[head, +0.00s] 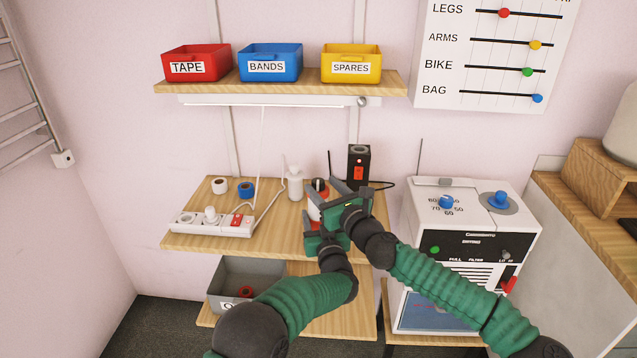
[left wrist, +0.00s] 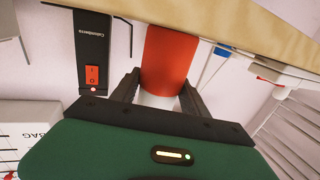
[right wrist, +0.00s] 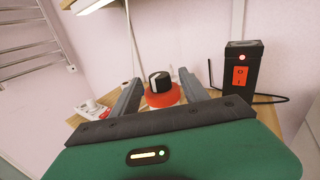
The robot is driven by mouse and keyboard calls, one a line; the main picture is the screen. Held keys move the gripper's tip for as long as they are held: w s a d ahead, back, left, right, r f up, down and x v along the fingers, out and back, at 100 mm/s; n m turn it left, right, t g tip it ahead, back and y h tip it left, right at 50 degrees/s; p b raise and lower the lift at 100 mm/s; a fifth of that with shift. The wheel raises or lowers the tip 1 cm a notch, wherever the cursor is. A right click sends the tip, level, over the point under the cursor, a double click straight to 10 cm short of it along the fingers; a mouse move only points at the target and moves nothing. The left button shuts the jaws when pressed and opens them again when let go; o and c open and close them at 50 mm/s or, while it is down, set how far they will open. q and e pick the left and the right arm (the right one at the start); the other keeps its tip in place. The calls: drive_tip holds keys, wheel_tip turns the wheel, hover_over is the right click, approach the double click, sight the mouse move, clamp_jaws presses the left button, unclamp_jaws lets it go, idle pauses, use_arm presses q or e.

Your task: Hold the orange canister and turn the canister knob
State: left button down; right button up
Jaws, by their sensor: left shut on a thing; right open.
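The orange canister (head: 313,213) stands on the lower wooden shelf, mostly hidden by my grippers in the head view. In the left wrist view its orange-red body (left wrist: 170,55) and a white band show between the fingers. My left gripper (head: 316,228) is shut on the canister from the front. The canister knob (head: 319,184) is black with a white mark and sits on top; it also shows in the right wrist view (right wrist: 160,82). My right gripper (head: 338,190) is open above the canister, its fingers pointing at the knob, one to each side. Contact with the knob cannot be told.
A black box with a red switch (head: 358,167) stands just behind. A white bottle (head: 295,184), tape rolls and a power strip (head: 212,222) lie left on the shelf. A white machine (head: 470,235) stands right. An upper shelf (head: 290,86) holds labelled bins.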

sight(321, 185)
drive_tip(key=shift+x, duration=1.5)
clamp_jaws()
